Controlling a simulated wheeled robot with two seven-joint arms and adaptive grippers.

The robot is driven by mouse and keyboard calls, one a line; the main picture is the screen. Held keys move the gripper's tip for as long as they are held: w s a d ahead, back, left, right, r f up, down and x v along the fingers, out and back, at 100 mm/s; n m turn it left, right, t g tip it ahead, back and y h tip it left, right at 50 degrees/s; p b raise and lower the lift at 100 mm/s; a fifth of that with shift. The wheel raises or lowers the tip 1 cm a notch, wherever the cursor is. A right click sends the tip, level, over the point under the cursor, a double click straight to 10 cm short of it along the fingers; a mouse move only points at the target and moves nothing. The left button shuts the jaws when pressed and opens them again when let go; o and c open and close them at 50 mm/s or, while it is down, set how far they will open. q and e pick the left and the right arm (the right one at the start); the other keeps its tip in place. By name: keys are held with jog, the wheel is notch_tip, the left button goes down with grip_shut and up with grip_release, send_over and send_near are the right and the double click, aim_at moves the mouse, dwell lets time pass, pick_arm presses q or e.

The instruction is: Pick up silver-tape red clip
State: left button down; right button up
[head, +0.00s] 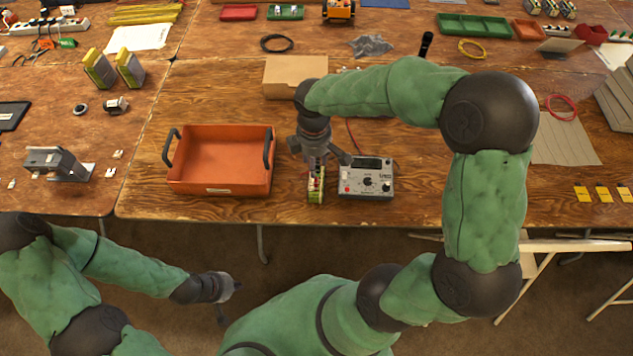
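A small yellow-green block (316,197) stands on the wooden table between the orange bin and the grey meter. A small red part (314,183), which looks like the red clip, shows at its top; any silver tape on it is too small to make out. My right gripper (318,166) points down right over the block, its fingertips at or just above the red part. Whether they are closed on it is hidden. My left gripper (230,302) is low at the left, in front of the table edge and over the floor, with its fingers apart and empty.
An orange bin (220,187) with dark handles stands left of the block. A grey meter (366,190) with a dial sits close on the right. A cardboard box (285,77) is behind. Bare table lies right of the meter.

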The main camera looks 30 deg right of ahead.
aim_at(316, 179)
jog(key=shift+f+n, duration=0.25)
jog(key=shift+n, duration=0.15)
notch_tip(316, 179, down, 6)
jog(key=shift+r+b, duration=0.25)
jog(key=shift+b, duration=0.8)
jog(key=f, duration=0.1)
jog(key=f+b, duration=0.2)
jog(key=f, duration=0.1)
jog(key=shift+s+d, duration=0.1)
jog(key=shift+s, duration=0.2)
jog(key=shift+f, duration=0.55)
jog(key=shift+r, duration=0.1)
grip_shut()
